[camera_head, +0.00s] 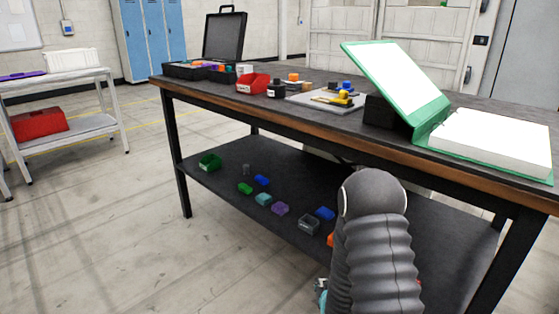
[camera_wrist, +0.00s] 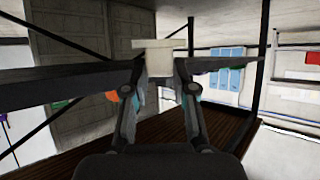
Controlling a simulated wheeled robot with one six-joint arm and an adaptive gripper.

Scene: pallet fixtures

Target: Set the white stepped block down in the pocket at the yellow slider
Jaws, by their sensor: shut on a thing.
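In the wrist view my gripper (camera_wrist: 161,76) is shut on the white stepped block (camera_wrist: 159,57). The block has a wider cap above a narrower body, and its lower part sits between the fingertips. In the head view, a grey fixture plate (camera_head: 311,103) lies on the workbench top, left of the green binder. A small yellow part on it, which looks like the yellow slider (camera_head: 343,95), stands by blue and black parts. The pocket is too small to make out. My arm fills the lower right of the head view, and the block is not visible there.
On the workbench (camera_head: 250,104) are a red bin (camera_head: 253,83), an open black case (camera_head: 224,36) and a green binder (camera_head: 384,80). Several small coloured bins lie on the lower shelf (camera_head: 240,208).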

